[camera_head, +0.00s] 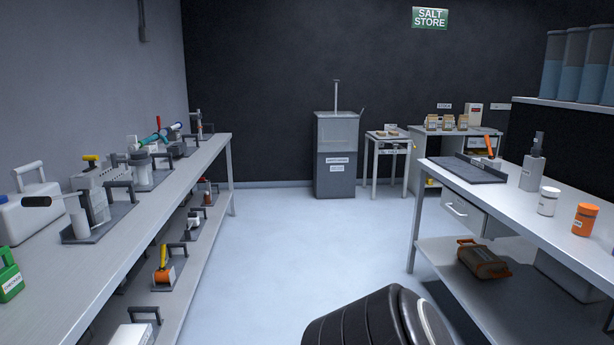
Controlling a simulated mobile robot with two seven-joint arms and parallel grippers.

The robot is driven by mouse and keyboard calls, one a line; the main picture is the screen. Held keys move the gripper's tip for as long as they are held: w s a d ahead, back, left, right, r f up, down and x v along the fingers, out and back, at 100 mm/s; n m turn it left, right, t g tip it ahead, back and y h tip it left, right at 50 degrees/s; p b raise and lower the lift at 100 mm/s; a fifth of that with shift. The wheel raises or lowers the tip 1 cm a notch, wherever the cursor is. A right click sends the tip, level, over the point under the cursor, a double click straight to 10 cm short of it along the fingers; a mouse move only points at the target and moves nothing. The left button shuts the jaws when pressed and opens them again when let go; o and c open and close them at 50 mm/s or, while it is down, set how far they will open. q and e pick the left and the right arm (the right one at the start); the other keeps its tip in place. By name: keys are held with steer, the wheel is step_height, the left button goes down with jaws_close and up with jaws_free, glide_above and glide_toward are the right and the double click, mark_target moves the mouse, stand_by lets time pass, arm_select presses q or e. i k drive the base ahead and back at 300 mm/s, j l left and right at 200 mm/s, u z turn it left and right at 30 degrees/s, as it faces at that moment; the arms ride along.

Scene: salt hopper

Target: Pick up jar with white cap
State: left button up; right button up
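A small white jar with a white cap (548,201) stands upright on the right-hand table. It has a label on its front. The two jars are apart. Neither my left nor my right gripper shows in the head view, and nothing is seen touching the jars. A dark ribbed rounded part at the bottom centre appears to be mine.
The right table (500,196) also holds a grey bottle (533,164) and a dark mat (462,172) with an orange-handled tool. A long left bench (150,205) carries several devices. The floor between is clear. A grey hopper (336,155) stands at the back wall.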

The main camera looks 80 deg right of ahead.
mark_target(547, 205)
steer(key=l+z, duration=0.15)
steer(key=z, duration=4.5)
steer(key=i+j+z, duration=0.15)
steer(key=z, duration=0.2)
steer(key=i+j+z, duration=0.1)
steer(key=j+z, duration=0.25)
steer(key=i+j+z, duration=0.15)
steer(key=j, duration=0.35)
steer(key=j+z, duration=0.2)
steer(key=j, duration=0.3)
steer(key=i+j+z, duration=0.15)
steer(key=j, duration=0.4)
